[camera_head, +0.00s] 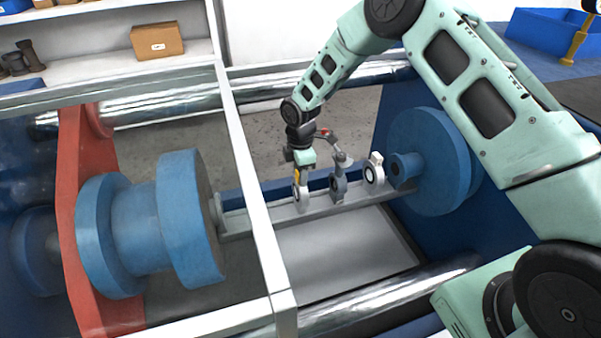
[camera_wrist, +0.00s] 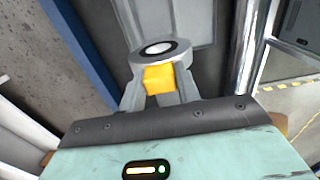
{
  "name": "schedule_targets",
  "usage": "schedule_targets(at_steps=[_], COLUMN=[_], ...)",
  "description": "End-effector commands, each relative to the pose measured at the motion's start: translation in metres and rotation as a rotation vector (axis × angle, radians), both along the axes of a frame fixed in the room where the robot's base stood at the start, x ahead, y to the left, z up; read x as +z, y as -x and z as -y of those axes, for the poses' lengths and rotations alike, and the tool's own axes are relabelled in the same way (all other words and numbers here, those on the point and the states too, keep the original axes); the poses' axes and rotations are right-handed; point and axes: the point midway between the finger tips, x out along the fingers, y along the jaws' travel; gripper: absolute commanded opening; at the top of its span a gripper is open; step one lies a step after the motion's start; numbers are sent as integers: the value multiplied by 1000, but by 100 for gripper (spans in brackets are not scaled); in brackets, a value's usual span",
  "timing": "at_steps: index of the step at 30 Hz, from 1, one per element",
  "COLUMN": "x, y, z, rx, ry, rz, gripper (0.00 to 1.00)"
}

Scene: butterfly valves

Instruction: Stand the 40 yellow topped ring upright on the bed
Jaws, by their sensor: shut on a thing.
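My gripper (camera_wrist: 159,88) is shut on the yellow topped ring (camera_wrist: 138,58), a grey ring with a dark inner lining; its yellow top block (camera_wrist: 159,79) sits between the fingers in the wrist view. In the head view the ring (camera_head: 301,198) hangs upright below my gripper (camera_head: 301,170), at the left part of the grey bed (camera_head: 255,219). I cannot tell whether its lower edge touches the bed. Any number on the ring is not readable.
A grey valve with a red lever (camera_head: 338,187) and a white-topped ring (camera_head: 374,174) stand on the bed to the right. Blue flanges (camera_head: 190,215) (camera_head: 440,160) close both ends. A white frame post (camera_head: 250,180) crosses in front, left of the ring.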

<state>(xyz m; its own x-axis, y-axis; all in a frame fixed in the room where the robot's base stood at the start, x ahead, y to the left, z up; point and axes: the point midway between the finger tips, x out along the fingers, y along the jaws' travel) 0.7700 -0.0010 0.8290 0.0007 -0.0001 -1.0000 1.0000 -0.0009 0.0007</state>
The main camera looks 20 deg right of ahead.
Motion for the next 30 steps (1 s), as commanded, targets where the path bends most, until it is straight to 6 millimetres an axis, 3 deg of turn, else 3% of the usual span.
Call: schedule_targets(at_steps=[27, 28, 30], x=[-3, -4, -4], y=[0, 0, 0], z=[0, 0, 0], rx=[0, 0, 0], ry=[-1, -1, 0], rz=[1, 1, 0], gripper=[0, 33, 33])
